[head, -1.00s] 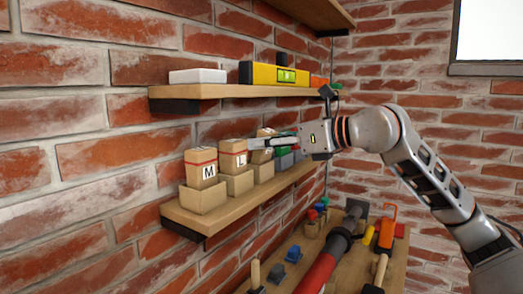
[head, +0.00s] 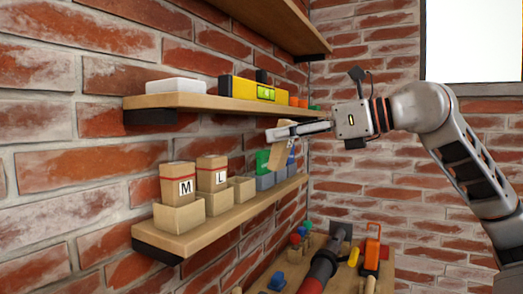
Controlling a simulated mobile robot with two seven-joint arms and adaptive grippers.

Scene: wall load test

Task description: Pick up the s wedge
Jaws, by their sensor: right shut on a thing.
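My right gripper (head: 283,131) is shut on a small tan wedge (head: 280,154), the s wedge by its place. It holds the wedge tilted in the air, above the lower shelf and clear of its holder. The letter on it cannot be read clearly. The holder at the end of the tan row (head: 243,189) stands empty. The M wedge (head: 176,184) and L wedge (head: 211,174) stand upright in their holders to its left. My left gripper is not in view.
The upper shelf (head: 190,102) carries a white box (head: 176,86) and a yellow level (head: 255,91), close above the gripper. Green and blue items (head: 263,168) stand beyond the empty holder. A bench with tools lies below.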

